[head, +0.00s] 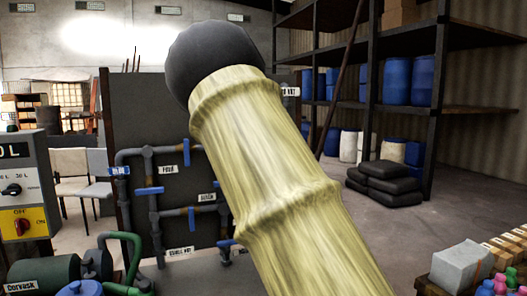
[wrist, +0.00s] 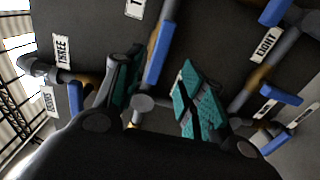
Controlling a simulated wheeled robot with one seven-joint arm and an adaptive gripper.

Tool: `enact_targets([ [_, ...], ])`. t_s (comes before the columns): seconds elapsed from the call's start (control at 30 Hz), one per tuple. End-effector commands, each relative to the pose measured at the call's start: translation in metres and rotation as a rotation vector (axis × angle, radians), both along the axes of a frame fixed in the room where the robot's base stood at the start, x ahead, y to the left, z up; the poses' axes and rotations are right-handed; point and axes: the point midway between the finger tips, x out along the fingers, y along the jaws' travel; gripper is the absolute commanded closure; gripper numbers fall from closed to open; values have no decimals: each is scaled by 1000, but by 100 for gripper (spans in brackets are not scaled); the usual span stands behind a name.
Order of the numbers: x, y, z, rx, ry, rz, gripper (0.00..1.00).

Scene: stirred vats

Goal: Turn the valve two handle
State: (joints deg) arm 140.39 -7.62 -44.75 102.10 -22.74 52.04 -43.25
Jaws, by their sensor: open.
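In the wrist view my gripper (wrist: 155,90) is open, with teal finger pads either side of a gap. A long blue valve handle (wrist: 159,50) lies beyond the gap, beside the left finger's tip. I cannot tell whether they touch. A cut-off label (wrist: 136,8) near this handle shows only a "T", so I cannot confirm it is valve two. A grey pipe fitting (wrist: 143,102) shows between the fingers. In the head view my arm hides the gripper and part of the pipe panel (head: 160,105).
Other blue handles sit close by: one (wrist: 75,97) near the "THREE" label (wrist: 62,49) and one (wrist: 281,92) near the "EIGHT" label (wrist: 266,43). A control box (head: 25,185) and green pump (head: 45,275) stand left.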

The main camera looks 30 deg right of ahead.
Motion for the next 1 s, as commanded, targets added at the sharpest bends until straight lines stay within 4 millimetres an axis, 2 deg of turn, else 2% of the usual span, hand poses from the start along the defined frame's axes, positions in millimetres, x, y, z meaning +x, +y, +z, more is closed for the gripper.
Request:
enact_targets([
  [0.1, -17, 5, 0, -1, 0, 0, 60],
  [0.33, -34, 8, 0, 0, 0, 1, 60],
  [1.0, -35, 9, 0, 0, 0, 1, 60],
])
